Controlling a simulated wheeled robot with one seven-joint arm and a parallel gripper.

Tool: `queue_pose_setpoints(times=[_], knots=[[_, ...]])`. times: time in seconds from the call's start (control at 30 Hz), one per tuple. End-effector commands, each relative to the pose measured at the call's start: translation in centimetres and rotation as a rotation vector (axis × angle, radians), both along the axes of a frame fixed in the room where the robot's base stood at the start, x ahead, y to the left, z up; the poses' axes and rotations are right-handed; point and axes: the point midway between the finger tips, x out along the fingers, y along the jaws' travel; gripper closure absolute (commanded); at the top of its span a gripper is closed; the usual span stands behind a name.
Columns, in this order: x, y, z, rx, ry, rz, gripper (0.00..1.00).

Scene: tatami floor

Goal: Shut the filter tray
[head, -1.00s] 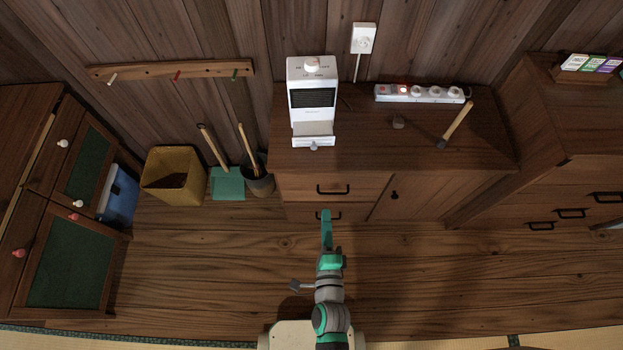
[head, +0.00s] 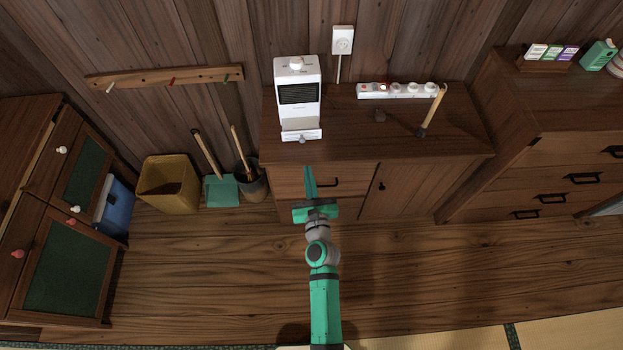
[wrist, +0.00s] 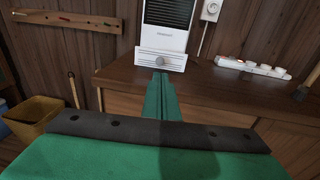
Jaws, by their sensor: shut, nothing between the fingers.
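The white appliance (head: 298,93) stands on the dark wooden cabinet, with a dial on top and a dark grille. Its filter tray (head: 301,136) sticks out at the bottom front, with a small round grey knob. In the wrist view the tray front (wrist: 161,61) is straight ahead, beyond the fingertips. My gripper (head: 310,170) is shut and empty, its teal fingers pointing at the tray from in front of the cabinet. In the head view a gap shows between the fingertips and the tray. In the wrist view the fingertips (wrist: 160,76) overlap the tray's lower edge, so contact is hard to judge.
A yellow bin (head: 168,186) and a bucket (head: 252,182) stand on the floor at left. The floor in front is clear.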

Motion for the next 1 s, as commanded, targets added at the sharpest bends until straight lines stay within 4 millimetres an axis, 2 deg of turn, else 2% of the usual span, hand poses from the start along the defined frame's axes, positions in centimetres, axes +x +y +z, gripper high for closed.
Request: queue_pose_setpoints(times=[0.03, 0.33, 0.5, 0.7, 1.0], knots=[[1.0, 0.2, 0.1, 0.0, -0.002, 0.001, 1.0], [6.1, 0.8, -0.3, -0.001, -0.001, 0.001, 1.0], [8.4, 0.2, -0.4, -0.001, -0.001, -0.011, 1.0], [9.8, 0.3, -0.5, -0.002, 0.0, -0.011, 1.0], [10.1, 1.0, -0.6, -0.002, 0.0, -0.002, 1.0]])
